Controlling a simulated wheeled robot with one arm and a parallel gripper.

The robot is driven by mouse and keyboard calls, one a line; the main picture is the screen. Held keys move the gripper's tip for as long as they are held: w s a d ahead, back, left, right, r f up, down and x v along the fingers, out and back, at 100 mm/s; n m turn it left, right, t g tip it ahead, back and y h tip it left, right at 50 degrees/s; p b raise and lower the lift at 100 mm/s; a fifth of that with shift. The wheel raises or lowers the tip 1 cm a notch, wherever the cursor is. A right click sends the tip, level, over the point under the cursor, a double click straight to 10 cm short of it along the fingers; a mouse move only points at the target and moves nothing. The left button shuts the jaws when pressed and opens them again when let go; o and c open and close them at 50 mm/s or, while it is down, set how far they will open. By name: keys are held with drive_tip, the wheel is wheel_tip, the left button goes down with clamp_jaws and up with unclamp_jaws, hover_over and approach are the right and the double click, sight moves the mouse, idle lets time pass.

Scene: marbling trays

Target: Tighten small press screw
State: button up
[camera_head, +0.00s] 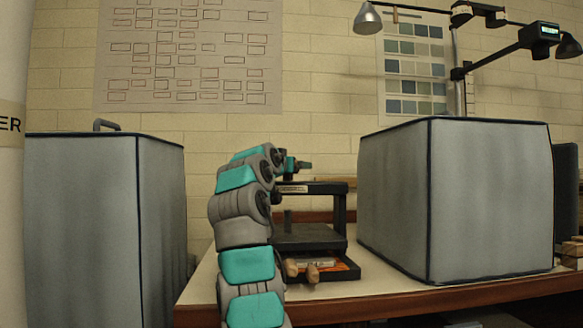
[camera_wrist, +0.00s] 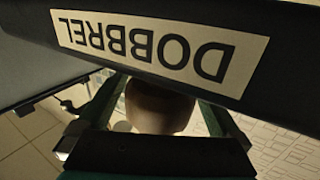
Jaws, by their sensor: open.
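The small black press (camera_head: 345,205) stands on the table, with a top beam on posts and a flat plate (camera_head: 310,236) below. In the wrist view its beam carries an upside-down DOBBREL label (camera_wrist: 145,45). My gripper (camera_head: 303,165) is at the height of the beam's top, at its left part. In the wrist view my gripper's two fingers stand apart on either side of a rounded brown knob (camera_wrist: 158,108), perhaps the press screw's handle. I cannot tell whether the fingers touch it. The screw itself is hidden in the head view, partly behind my arm.
A low black tray (camera_head: 340,274) under the press holds an orange packet and brown wooden pieces (camera_head: 312,274). Large grey covered boxes stand left (camera_head: 80,220) and right (camera_head: 455,200) of it. A lamp (camera_head: 368,20) hangs above. Some table front (camera_head: 380,291) is clear.

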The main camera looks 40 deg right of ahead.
drive_tip(key=shift+b+v, duration=0.75)
drive_tip(key=shift+v, duration=3.15)
